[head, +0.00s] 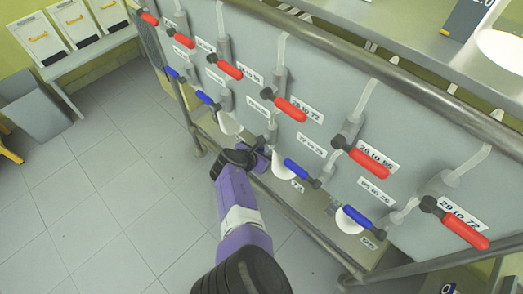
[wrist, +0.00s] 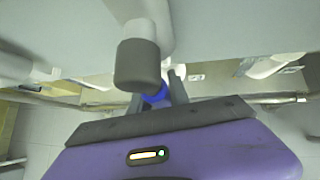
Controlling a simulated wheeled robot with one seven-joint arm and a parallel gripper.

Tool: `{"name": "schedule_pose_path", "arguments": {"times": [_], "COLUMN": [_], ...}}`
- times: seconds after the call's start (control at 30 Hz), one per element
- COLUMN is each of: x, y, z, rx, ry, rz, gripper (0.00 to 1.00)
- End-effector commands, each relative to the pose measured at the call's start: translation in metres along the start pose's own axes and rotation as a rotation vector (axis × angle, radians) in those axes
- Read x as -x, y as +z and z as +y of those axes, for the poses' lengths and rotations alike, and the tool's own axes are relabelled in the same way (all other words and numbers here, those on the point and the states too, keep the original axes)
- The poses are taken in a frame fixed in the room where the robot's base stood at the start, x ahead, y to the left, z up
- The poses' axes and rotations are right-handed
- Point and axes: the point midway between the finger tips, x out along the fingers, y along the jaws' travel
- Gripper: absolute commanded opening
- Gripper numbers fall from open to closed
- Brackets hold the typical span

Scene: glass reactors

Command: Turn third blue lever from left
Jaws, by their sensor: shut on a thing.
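In the head view a row of blue levers runs along the lower panel. The first (head: 171,72) and second (head: 205,98) from the left are in plain view. The third is mostly hidden at my gripper (head: 262,152); its grey valve body (head: 272,134) shows just above. The wrist view shows a bit of the blue lever (wrist: 155,97) between the fingers of my gripper (wrist: 158,100), below a grey valve cap (wrist: 138,65). My gripper is shut on this lever. Two further blue levers (head: 302,173) (head: 357,217) lie to the right.
Red levers (head: 290,109) line the panel above the blue ones, with white labels (head: 312,145) between. A metal rail (head: 350,62) runs along the panel top. White bowls (head: 282,166) sit on the lower shelf. The tiled floor (head: 110,180) at left is clear.

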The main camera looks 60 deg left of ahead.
Motion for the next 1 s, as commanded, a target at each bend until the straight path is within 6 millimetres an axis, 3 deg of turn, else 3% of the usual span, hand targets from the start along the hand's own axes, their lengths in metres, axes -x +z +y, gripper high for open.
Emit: {"name": "schedule_pose_path", "arguments": {"times": [0.5,0.53,0.63,1.0], "x": [-0.0009,-0.0010,-0.0009,0.0013], "y": [-0.0031,-0.0032,-0.0029,-0.0007], "z": [-0.0042,-0.0043,-0.0040,-0.0026], "rx": [0.016,0.016,0.016,0.016], "ry": [-0.019,-0.019,-0.018,-0.016], "rz": [0.007,0.007,0.006,0.005], "gripper": [0.00,0.24,0.44,0.44]}}
